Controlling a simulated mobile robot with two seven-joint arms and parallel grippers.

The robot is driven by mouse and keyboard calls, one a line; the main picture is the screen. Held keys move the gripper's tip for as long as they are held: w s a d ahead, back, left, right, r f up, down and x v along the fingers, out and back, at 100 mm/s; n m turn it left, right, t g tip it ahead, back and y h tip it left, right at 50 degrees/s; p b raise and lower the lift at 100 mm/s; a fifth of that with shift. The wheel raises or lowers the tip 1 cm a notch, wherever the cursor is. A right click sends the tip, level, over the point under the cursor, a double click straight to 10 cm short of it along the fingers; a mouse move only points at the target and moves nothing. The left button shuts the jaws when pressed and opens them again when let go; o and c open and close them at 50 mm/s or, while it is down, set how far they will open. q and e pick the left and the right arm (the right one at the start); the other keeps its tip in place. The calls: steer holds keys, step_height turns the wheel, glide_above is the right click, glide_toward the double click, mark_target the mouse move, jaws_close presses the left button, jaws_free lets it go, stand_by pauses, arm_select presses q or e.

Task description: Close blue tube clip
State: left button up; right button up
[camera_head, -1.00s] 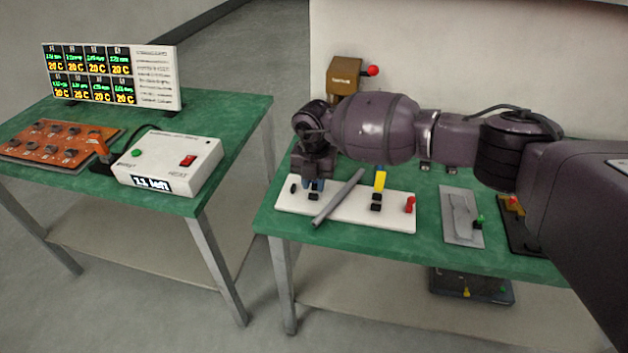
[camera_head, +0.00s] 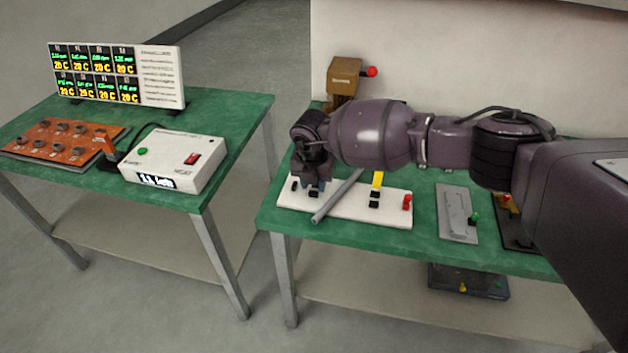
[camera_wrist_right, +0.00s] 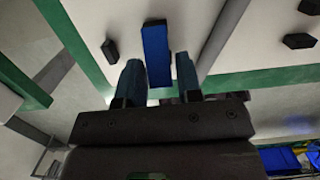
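The blue clip (camera_wrist_right: 157,55) stands up from the white board (camera_head: 390,217), near the board's left end. In the head view my right gripper (camera_head: 313,184) is low over that end and mostly hides the clip. In the right wrist view my right gripper (camera_wrist_right: 158,82) has its two fingers apart, one on each side of the blue clip, with narrow gaps showing. A grey tube (camera_head: 337,196) lies slantwise across the board just right of the gripper. My left gripper is not in view.
A raised yellow clip (camera_head: 377,181) and a red piece (camera_head: 407,201) stand farther right on the board. A grey plate (camera_head: 456,212) with a green knob lies beyond it. A brown box with a red knob (camera_head: 345,78) stands behind. The left table holds a white control box (camera_head: 175,160).

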steer(key=shift+o, duration=1.1)
steer(key=shift+r, duration=0.1)
steer(key=shift+r, duration=0.4)
steer(key=r, duration=0.3)
steer(key=s+r+p, duration=0.1)
steer(key=r, duration=0.2)
steer(key=r+p, duration=0.1)
steer(key=r, duration=0.2)
steer(key=shift+s+a+r, duration=0.15)
steer(key=shift+a+r, duration=0.05)
steer(key=shift+r, duration=0.15)
